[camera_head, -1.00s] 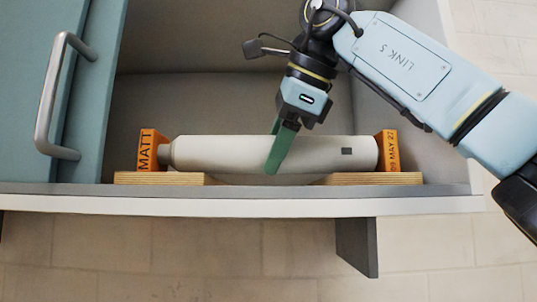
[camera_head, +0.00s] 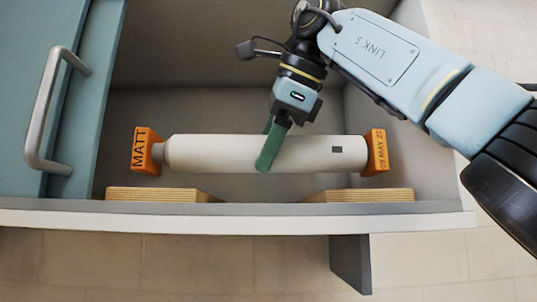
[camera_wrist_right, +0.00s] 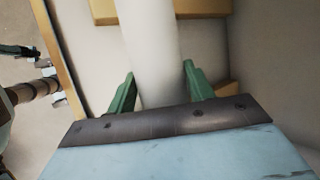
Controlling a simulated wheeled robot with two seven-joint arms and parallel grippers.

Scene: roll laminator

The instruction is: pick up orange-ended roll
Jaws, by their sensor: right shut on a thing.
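The orange-ended roll (camera_head: 220,152) is a long whitish cylinder with an orange block on each end. The left block reads "MATT" and the right one carries a date. It lies level across the picture, above the wooden supports in the head view. My right gripper (camera_head: 269,145) is shut on the middle of the roll, its green fingers around it. In the right wrist view the roll (camera_wrist_right: 150,50) runs between the two green fingers (camera_wrist_right: 158,90).
Two wooden supports (camera_head: 160,194) (camera_head: 358,195) stand near the pale front edge (camera_head: 250,221) of the compartment. A teal door with a grey handle (camera_head: 45,110) is at the left. Grey walls enclose the roll at the back and right.

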